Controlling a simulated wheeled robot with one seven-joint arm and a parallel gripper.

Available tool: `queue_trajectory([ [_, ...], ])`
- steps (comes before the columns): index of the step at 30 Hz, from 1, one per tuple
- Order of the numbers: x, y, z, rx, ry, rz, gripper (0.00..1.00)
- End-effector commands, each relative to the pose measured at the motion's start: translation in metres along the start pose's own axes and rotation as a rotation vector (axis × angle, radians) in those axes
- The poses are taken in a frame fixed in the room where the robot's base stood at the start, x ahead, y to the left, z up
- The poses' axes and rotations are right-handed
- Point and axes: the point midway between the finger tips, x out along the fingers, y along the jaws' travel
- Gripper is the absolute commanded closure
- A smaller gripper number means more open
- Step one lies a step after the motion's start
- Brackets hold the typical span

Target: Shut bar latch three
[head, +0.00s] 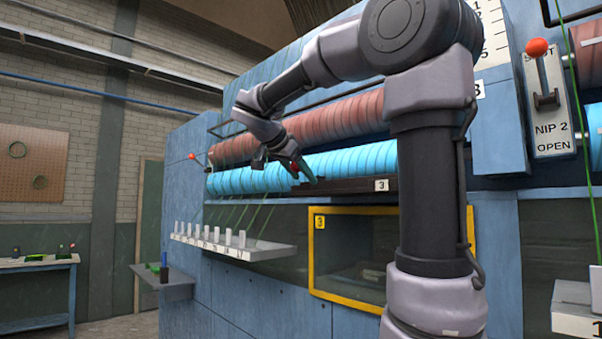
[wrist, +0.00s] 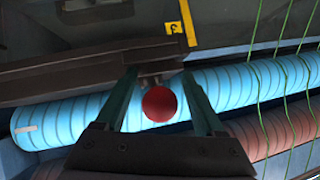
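A red ball knob (wrist: 160,104) stands out on a short stem from a dark bar (wrist: 85,78) in the wrist view. The same dark bar (head: 345,186) runs below the blue roller in the head view and carries a white plate marked 3 (head: 381,185). My gripper (wrist: 159,78) is open, with one green finger on each side of the knob and visible gaps between. In the head view my gripper (head: 304,172) is at the bar's left end, in front of the blue roller. The knob cannot be made out clearly there.
Blue (head: 245,180) and red (head: 340,120) rollers lie behind my gripper. A yellow-framed window (head: 360,302) marked 3 is below the bar. A white rail with several numbered pegs (head: 230,248) and green threads is to the left. A NIP 2 lever (head: 541,75) is at right.

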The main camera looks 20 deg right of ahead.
Motion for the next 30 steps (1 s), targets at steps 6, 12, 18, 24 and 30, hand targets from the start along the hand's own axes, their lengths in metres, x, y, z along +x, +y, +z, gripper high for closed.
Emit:
queue_trajectory([
  [6, -0.002, 0.000, 0.000, 0.000, 0.001, -0.002, 0.29],
  [12, -0.027, -0.001, -0.001, 0.002, 0.001, -0.004, 0.29],
  [18, -0.068, -0.001, -0.001, 0.002, 0.000, -0.003, 0.29],
  [24, -0.098, -0.001, -0.001, 0.001, 0.000, -0.001, 0.29],
  [30, -0.109, -0.001, -0.001, -0.001, 0.000, -0.001, 0.29],
])
